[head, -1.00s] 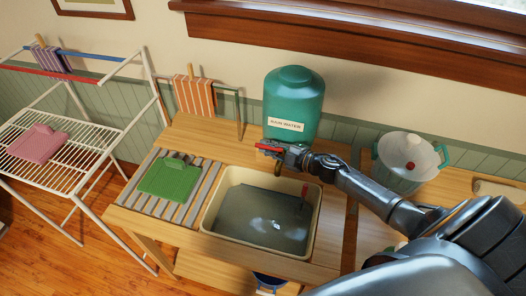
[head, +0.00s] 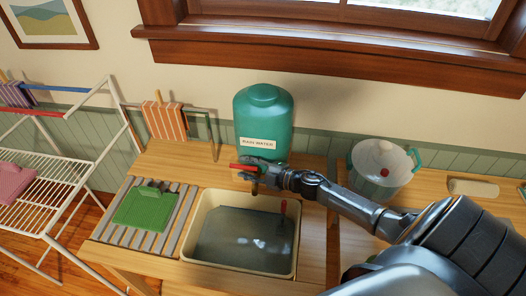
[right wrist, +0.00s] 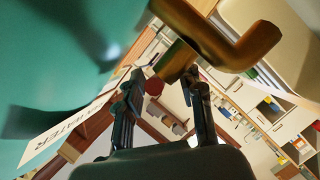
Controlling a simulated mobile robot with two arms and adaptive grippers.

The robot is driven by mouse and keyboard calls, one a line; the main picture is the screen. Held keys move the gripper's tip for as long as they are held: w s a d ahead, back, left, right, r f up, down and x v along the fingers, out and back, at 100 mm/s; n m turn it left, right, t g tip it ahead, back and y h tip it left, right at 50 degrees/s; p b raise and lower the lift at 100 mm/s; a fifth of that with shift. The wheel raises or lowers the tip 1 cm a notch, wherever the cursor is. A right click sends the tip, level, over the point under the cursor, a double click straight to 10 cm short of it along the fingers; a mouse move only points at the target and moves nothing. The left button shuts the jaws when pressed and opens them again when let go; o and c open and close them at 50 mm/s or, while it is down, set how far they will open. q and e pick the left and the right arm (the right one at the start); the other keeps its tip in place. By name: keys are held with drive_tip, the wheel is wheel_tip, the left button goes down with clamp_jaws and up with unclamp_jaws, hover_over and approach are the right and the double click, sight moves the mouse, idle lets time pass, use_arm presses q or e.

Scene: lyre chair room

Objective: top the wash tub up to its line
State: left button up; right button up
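The cream wash tub (head: 292,262) is set in the wooden bench and holds grey water with bright glints. A red-topped marker (head: 283,208) stands at its right inner side; I cannot make out the line. The green rain water barrel (head: 264,115) stands behind the tub. Its brass tap (right wrist: 222,48) hangs over the tub's back edge and has a red lever (head: 238,167). My right gripper (head: 254,171) is at the tap. In the right wrist view its fingers are apart, with the lever's red end showing between them. My left gripper is out of view.
A white pot (head: 381,172) with green handles stands on the right. A drying rack (head: 70,190) is at the left. A striped cloth (head: 164,120) hangs on a rail behind.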

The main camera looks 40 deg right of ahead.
drive_tip(key=v, duration=1)
drive_tip(key=shift+s, duration=0.15)
drive_tip(key=shift+d, duration=0.1)
idle(0.5)
